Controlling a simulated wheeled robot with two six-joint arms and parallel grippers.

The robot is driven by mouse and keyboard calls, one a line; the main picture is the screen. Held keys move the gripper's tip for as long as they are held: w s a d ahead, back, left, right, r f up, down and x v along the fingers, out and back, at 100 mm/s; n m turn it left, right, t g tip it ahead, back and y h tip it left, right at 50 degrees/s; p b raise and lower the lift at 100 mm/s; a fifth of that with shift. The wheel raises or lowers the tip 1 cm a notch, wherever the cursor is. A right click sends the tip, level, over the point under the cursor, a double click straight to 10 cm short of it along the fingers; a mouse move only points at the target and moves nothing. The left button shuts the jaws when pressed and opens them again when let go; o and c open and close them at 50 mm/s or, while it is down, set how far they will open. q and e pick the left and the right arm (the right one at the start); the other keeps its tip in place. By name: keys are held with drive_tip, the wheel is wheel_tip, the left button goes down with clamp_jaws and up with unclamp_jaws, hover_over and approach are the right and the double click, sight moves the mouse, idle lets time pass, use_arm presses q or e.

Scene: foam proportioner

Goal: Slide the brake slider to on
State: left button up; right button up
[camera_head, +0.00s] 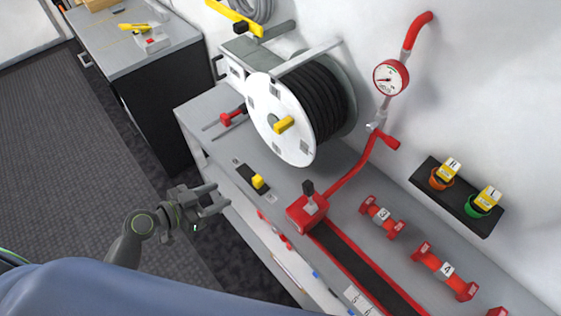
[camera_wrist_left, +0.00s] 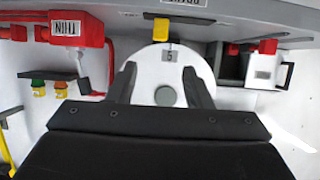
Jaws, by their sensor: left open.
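The slider with a yellow knob (camera_head: 258,182) sits on a black slotted plate (camera_head: 247,174) near the front edge of the grey bench. I cannot read its label in the head view. A yellow block (camera_wrist_left: 160,28), which looks like this knob, also shows in the left wrist view, above the space between the fingers. My left gripper (camera_head: 220,196) is open and empty, in front of the bench edge. It is apart from the knob, to its left and slightly lower in the head view. My right gripper is not in view.
A white hose reel (camera_head: 266,133) with a yellow handle stands behind the slider. A red slider (camera_head: 230,117) lies left of the reel, and a red box with a black lever (camera_head: 308,208) to the right. Red fittings lie further right. The bench around the yellow knob is clear.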

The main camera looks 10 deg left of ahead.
sight(261, 177)
use_arm(q)
drive_tip(key=b+x, duration=0.1)
drive_tip(key=x, duration=1.5)
drive_tip(key=shift+w+d+f, duration=0.15)
drive_tip(key=shift+w+d, duration=0.05)
drive_tip(key=shift+w, duration=0.05)
drive_tip(key=shift+s, duration=0.1)
drive_tip(key=shift+c, duration=0.3)
clamp_jaws()
